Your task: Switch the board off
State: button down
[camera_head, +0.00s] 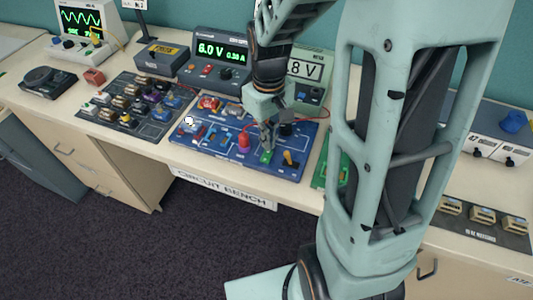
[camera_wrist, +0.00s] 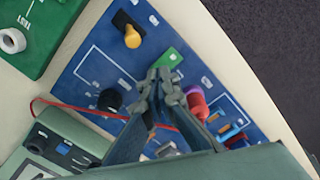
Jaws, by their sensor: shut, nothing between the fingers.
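The blue circuit board (camera_head: 225,151) lies near the bench's front edge; it also fills the middle of the wrist view (camera_wrist: 92,72). At its right front is a yellow-orange lever (camera_head: 289,158) on a dark base, seen in the wrist view (camera_wrist: 132,37) too. A small white bulb (camera_head: 189,121) at its left looks lit. My gripper (camera_head: 267,148) is shut and empty, pointing down over the board. Its tips (camera_wrist: 160,78) are close to a green block (camera_wrist: 168,59), beside the lever and apart from it. I cannot tell whether the tips touch the green block.
A red dome part (camera_head: 244,140) and black knob (camera_wrist: 110,100) flank my gripper. A power supply (camera_head: 211,64) reading 6.0 V and a meter (camera_head: 308,92), partly hidden by my arm, stand behind. A red wire (camera_wrist: 75,106) crosses the board. A parts tray (camera_head: 116,121) lies left.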

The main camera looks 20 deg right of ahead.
jog(key=shift+f+b, duration=0.85)
jog(key=shift+f, duration=0.25)
dwell(0.6)
jog(key=shift+r, duration=0.15)
notch_tip(320, 180, up, 7)
jog(key=p, duration=0.5)
jog(key=shift+p, duration=0.4)
